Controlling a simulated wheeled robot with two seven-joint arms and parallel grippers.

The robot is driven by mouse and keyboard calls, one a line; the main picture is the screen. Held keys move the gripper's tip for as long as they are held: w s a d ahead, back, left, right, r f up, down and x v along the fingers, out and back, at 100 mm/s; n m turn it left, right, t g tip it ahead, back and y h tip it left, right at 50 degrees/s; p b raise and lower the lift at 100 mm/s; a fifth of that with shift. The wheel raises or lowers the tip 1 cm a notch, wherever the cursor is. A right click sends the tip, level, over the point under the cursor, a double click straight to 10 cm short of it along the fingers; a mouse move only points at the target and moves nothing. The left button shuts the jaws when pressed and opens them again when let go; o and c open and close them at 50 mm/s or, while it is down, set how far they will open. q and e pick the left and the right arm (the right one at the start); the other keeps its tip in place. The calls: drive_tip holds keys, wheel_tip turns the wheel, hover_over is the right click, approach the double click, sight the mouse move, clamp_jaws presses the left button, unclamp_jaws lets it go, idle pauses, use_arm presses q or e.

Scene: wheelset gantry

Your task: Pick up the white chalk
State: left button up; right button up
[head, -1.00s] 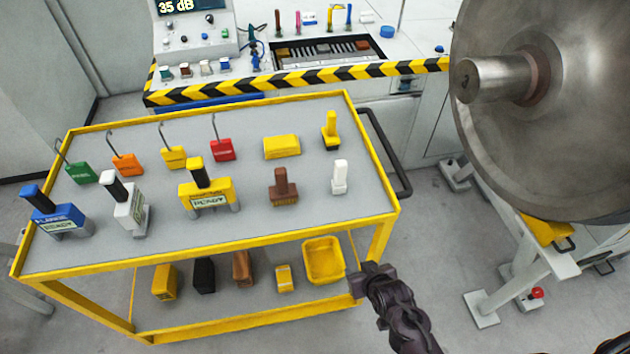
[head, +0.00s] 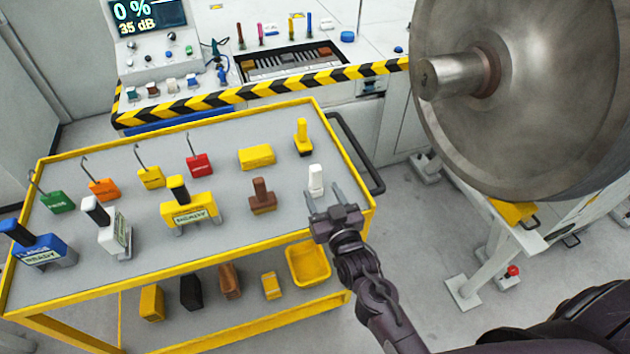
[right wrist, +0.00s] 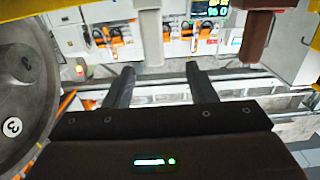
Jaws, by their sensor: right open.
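The white chalk (head: 316,178) is a small upright white block near the right end of the cart's grey top. It also shows in the right wrist view (right wrist: 149,38), at the top and beyond the fingers. My right gripper (head: 323,190) is open and empty at the cart's front right edge. Its two fingers point towards the chalk, which stands just beyond their tips; I cannot tell whether they touch. In the right wrist view the open fingers (right wrist: 161,75) have a gap between them. My left gripper is not in view.
A brown stamp-like block (head: 263,197) stands left of the chalk, and a yellow one (head: 303,138) behind it. The yellow-rimmed cart (head: 110,268) holds several tools and tags. A large steel wheel (head: 540,95) is at the right. A yellow bin (head: 309,265) sits on the lower shelf.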

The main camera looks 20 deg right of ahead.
sight(317, 173)
drive_tip(key=shift+w+r, duration=0.2)
drive_tip(key=shift+w, duration=0.15)
drive_tip(key=w+p, duration=0.1)
drive_tip(key=w, duration=0.3)
drive_tip(key=w+p, duration=0.1)
drive_tip(key=w, duration=0.1)
drive_tip(key=shift+d+r+p, duration=0.1)
drive_tip(key=shift+d+p, duration=0.2)
drive_tip(key=shift+w+f, duration=0.2)
drive_tip(key=shift+w, duration=0.5)
drive_tip(key=shift+s, duration=0.1)
drive_tip(key=c, duration=1.1)
